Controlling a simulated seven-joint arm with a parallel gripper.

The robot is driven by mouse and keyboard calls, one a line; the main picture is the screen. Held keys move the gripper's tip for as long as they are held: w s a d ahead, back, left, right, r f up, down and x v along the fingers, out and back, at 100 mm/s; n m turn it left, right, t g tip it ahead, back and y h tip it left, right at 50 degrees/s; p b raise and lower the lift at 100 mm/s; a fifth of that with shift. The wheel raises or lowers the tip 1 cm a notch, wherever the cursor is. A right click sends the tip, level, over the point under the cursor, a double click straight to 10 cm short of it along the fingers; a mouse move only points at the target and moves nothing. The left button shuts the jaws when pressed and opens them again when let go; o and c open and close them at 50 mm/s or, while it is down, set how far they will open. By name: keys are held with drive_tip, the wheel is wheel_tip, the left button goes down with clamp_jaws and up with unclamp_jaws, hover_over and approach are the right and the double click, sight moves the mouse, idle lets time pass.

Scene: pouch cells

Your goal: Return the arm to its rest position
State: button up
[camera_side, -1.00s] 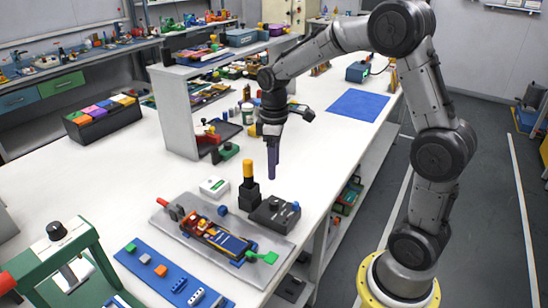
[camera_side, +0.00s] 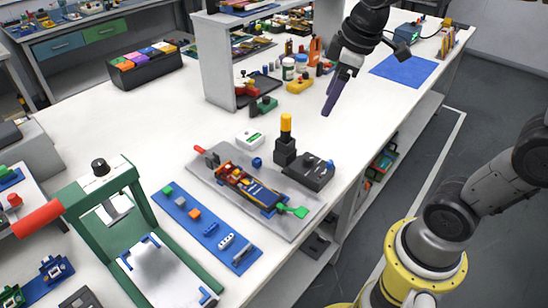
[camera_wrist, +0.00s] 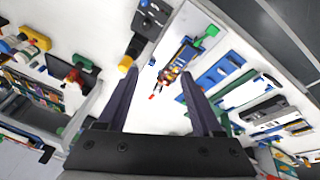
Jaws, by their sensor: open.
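My gripper (camera_side: 328,108) hangs over the white bench in the side view, fingers tilted down. It is apart from everything below it. In the wrist view its two dark purple fingers (camera_wrist: 160,74) are spread with nothing held between them. The bench and a grey plate with a small assembly (camera_wrist: 182,62) show beyond them. The arm's middle links are partly out of the side view.
A grey plate (camera_side: 212,178) holds the assembly, a black block with a yellow-topped post (camera_side: 286,125) beside it. A grey shelf upright (camera_side: 216,65) stands left of my gripper. A green press (camera_side: 136,205) stands front left.

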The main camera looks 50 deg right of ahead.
drive_tip(key=s+a+f+m+t, duration=0.2)
drive_tip(key=s+m, duration=0.3)
drive_tip(key=s, duration=0.8)
drive_tip(key=shift+a+f, duration=0.5)
